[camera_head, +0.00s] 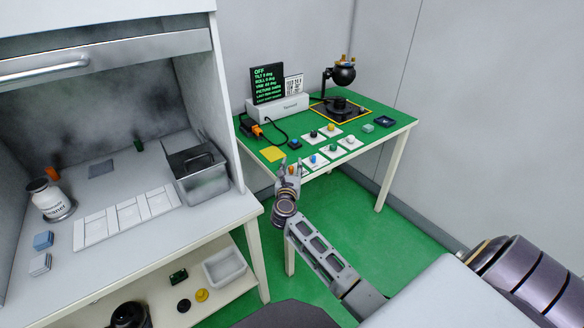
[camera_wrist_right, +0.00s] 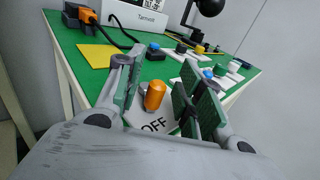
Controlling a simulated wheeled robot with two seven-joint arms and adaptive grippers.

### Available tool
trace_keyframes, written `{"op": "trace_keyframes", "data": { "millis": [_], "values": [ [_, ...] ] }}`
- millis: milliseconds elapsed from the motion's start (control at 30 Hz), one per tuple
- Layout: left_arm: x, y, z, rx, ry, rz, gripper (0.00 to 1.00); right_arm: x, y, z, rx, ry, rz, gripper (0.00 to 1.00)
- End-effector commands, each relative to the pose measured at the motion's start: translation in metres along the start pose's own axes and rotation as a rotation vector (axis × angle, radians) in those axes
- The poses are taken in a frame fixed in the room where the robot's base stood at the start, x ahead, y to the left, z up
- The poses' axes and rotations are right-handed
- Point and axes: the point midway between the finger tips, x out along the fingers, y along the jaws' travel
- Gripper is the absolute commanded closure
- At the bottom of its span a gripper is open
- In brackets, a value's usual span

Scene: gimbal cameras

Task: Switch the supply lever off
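An orange-capped lever (camera_wrist_right: 155,96) stands at the near corner of the green table, by a white plate marked OFF (camera_wrist_right: 155,125). A bit of its orange also shows in the head view (camera_head: 291,171). My right gripper (camera_wrist_right: 163,92) is open in the wrist view, with one finger to each side of the lever. The orange cap is between the fingers, with a visible gap on the right; contact on the left cannot be told. In the head view my right gripper (camera_head: 289,165) is at the table's front edge. My left gripper is not in view.
A white fume cabinet stands left.

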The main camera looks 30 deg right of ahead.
Motion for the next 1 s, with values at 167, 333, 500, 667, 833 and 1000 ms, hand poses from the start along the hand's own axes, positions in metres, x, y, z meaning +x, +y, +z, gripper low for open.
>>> {"op": "trace_keyframes", "data": {
  "millis": [167,333,500,667,833,1000],
  "values": [
    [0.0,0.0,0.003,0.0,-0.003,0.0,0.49,-0.005,0.001,-0.001,0.001,0.002,0.002,0.63],
    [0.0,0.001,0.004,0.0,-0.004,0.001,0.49,-0.016,0.001,-0.003,0.0,0.004,0.003,0.63],
    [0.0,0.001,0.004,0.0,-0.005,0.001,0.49,-0.033,0.0,-0.002,0.001,0.004,0.001,0.63],
    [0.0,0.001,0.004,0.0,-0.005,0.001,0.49,-0.051,0.0,-0.002,0.001,0.003,0.001,0.63],
    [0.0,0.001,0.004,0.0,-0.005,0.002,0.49,-0.071,0.0,-0.002,0.0,0.003,0.0,0.63],
    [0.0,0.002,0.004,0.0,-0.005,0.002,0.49,-0.091,-0.001,-0.001,0.0,0.003,-0.001,0.63]
  ]
}}
